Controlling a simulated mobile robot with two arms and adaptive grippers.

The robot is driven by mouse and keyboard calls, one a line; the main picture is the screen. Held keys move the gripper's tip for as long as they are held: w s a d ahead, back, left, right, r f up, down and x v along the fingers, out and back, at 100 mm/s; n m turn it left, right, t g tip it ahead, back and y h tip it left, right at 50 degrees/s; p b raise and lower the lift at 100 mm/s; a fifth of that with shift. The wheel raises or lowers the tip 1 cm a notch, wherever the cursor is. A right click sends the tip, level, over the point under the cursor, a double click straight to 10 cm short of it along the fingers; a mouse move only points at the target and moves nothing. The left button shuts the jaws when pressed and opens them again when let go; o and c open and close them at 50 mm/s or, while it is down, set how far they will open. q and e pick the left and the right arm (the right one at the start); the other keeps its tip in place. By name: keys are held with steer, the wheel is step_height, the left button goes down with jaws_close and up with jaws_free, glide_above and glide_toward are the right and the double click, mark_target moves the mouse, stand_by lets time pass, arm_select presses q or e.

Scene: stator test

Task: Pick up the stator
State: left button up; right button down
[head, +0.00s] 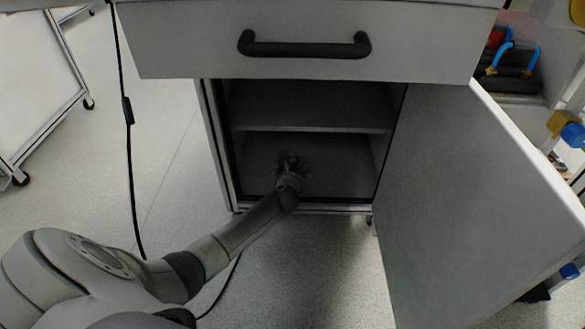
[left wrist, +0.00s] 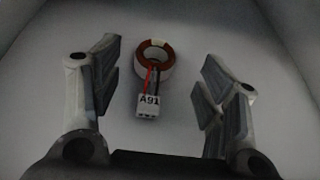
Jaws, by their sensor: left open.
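The stator (left wrist: 156,60) is a white ring with copper-coloured windings inside, seen in the left wrist view. Red and black wires run from it to a white connector (left wrist: 150,106) marked A91. It lies on the pale cabinet floor, between and a little beyond the fingers of my left gripper (left wrist: 160,85). The fingers are wide apart and do not touch it. In the head view my left gripper (head: 290,165) reaches into the lower compartment of the cabinet and mostly hides the stator. My right gripper is in neither view.
A black cable (head: 127,110) hangs at the left. The compartment floor around the stator looks clear.

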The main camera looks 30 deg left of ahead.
mark_target(292, 164)
arm_select(q)
steer(key=b+x, duration=0.3)
steer(key=shift+s+a+f, duration=0.15)
steer(key=shift+f, duration=0.1)
steer(key=shift+w+a+f+b, duration=0.1)
steer(key=shift+w+a+b, duration=0.25)
steer(key=shift+w+b, duration=0.25)
steer(key=shift+w, duration=0.1)
steer(key=c, duration=1.2)
